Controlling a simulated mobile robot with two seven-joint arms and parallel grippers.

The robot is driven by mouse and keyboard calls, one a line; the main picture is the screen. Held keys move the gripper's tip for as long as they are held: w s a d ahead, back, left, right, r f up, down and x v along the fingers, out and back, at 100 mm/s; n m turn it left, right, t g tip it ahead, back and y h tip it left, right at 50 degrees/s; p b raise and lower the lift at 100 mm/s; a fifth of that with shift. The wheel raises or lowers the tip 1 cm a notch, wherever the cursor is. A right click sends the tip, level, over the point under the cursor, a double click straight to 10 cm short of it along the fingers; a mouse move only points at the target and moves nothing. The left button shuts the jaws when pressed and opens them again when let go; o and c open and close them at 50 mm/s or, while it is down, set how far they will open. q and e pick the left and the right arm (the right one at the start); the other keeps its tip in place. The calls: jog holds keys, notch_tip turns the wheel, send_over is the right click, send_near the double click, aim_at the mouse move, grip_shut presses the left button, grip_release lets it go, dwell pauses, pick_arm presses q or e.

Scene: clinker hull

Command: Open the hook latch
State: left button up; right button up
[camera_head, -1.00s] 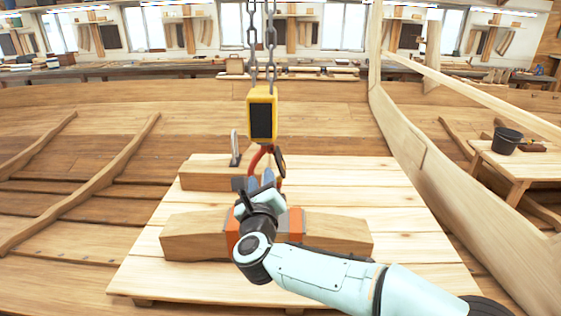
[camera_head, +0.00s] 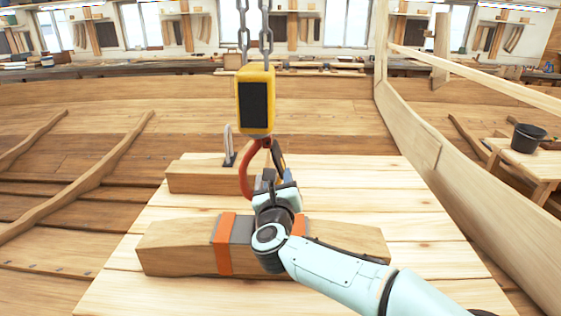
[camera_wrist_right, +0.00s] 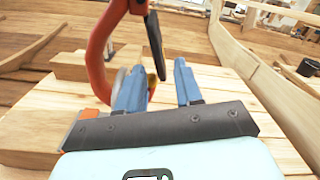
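A red hook (camera_head: 247,172) hangs below a yellow hoist block (camera_head: 256,100) on two chains. Its dark latch (camera_head: 279,157) runs down the right side of the hook; in the wrist view the latch (camera_wrist_right: 155,46) hangs between the hook and my right finger. My right gripper (camera_head: 268,177) is just below and in front of the hook, partly hidden by its own wrist. In the wrist view its two blue fingers (camera_wrist_right: 158,82) stand apart, with the latch's lower end near the gap. I cannot tell whether they touch it. My left gripper is not in view.
A timber beam (camera_head: 175,247) with orange and grey bands lies on the plank platform (camera_head: 415,215) under my right arm. A smaller block (camera_head: 195,178) with a metal shackle (camera_head: 229,146) is behind it. A bucket (camera_head: 527,138) stands on a bench at right.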

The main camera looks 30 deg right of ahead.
aim_at(280, 163)
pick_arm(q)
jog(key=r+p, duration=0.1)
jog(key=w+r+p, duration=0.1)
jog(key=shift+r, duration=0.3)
pick_arm(e)
jog(key=x, duration=0.8)
grip_shut()
